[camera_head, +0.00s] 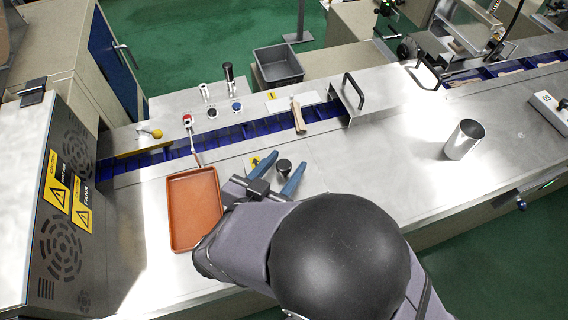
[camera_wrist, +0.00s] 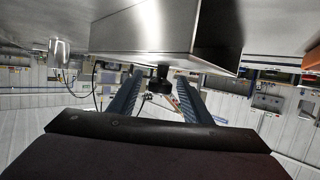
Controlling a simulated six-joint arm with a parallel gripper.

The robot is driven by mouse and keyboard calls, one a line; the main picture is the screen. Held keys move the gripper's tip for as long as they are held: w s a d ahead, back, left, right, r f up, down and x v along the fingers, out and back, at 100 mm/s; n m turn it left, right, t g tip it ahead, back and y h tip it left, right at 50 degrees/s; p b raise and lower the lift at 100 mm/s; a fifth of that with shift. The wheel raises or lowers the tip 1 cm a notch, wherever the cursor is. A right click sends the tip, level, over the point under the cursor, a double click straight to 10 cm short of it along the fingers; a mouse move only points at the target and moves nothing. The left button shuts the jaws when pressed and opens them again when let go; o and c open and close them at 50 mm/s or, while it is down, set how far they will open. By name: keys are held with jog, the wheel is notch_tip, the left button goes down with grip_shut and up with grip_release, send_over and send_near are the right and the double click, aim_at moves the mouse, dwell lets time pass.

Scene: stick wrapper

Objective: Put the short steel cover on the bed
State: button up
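A steel box-like cover (camera_wrist: 150,32) with a black knob (camera_wrist: 160,80) fills the upper middle of the wrist view; it is probably the short steel cover. In the head view the black knob (camera_head: 283,165) shows beyond my gripper, but the cover's outline merges with the shiny steel bed (camera_head: 375,165). My gripper (camera_head: 280,172) has its blue fingers apart, one on each side of the knob. In the wrist view, a gap shows between the knob and each finger of my gripper (camera_wrist: 158,82). My arm hides part of the bed.
An orange pan (camera_head: 195,208) lies left of my gripper. A blue conveyor (camera_head: 230,135) runs behind, with a wooden stick (camera_head: 298,116) and a handled steel piece (camera_head: 352,98). A steel cup (camera_head: 464,139) stands to the right. Bare steel lies between gripper and cup.

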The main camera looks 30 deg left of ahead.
jog(key=shift+r, duration=0.1)
jog(key=shift+s+r, duration=0.1)
jog(key=b+v, duration=0.1)
jog(key=v, duration=0.6)
jog(key=shift+s, duration=0.15)
dwell(0.4)
